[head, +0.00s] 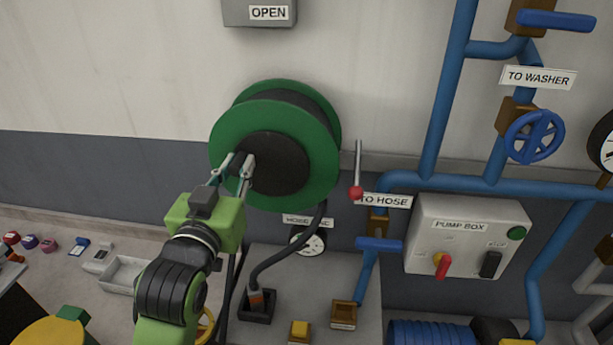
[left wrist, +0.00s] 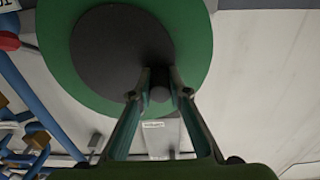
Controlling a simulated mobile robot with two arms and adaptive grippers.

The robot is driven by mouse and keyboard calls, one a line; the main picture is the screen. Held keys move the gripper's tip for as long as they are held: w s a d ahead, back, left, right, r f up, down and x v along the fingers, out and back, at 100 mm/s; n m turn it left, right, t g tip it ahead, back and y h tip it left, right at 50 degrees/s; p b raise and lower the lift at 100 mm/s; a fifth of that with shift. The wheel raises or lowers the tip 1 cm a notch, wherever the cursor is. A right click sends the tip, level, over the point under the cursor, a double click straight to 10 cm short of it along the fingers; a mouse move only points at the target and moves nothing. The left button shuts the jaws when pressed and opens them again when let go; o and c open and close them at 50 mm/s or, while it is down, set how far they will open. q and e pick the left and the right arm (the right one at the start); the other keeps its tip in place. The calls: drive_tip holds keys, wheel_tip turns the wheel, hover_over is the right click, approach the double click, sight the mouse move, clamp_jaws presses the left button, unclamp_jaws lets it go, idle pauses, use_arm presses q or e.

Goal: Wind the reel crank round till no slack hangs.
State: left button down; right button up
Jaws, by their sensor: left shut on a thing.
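The hose reel is a green drum (head: 315,150) with a dark hub disc (head: 268,150) on the wall, left of the pipes; it also shows in the left wrist view (left wrist: 190,50). My left gripper (head: 238,165) is at the lower left of the hub. In the left wrist view its fingers are shut on the dark crank knob (left wrist: 160,90), near the hub's edge. The fingers hide most of the knob in the head view. A black hose (head: 290,257) hangs from the reel's lower right and curves down to a nozzle end in a dark holder (head: 257,307). My right gripper is not in view.
A red-knobbed lever (head: 356,190) stands just right of the reel. Blue pipes (head: 440,110) and a pump box (head: 468,238) are farther right. A gauge (head: 307,241) sits below the reel. A white tray (head: 122,274) and small items lie at lower left.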

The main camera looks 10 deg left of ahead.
use_arm(q)
drive_tip(key=shift+f, duration=0.3)
drive_tip(key=shift+a+f+b, duration=0.2)
drive_tip(key=shift+f+b, duration=0.2)
drive_tip(key=shift+f, duration=0.4)
drive_tip(key=shift+d+f+b, duration=0.1)
drive_tip(key=shift+f+b, duration=0.3)
drive_tip(key=shift+f, duration=0.2)
drive_tip(key=shift+d+f+b, duration=0.2)
drive_tip(key=shift+f+b, duration=0.15)
drive_tip(key=shift+f, duration=0.25)
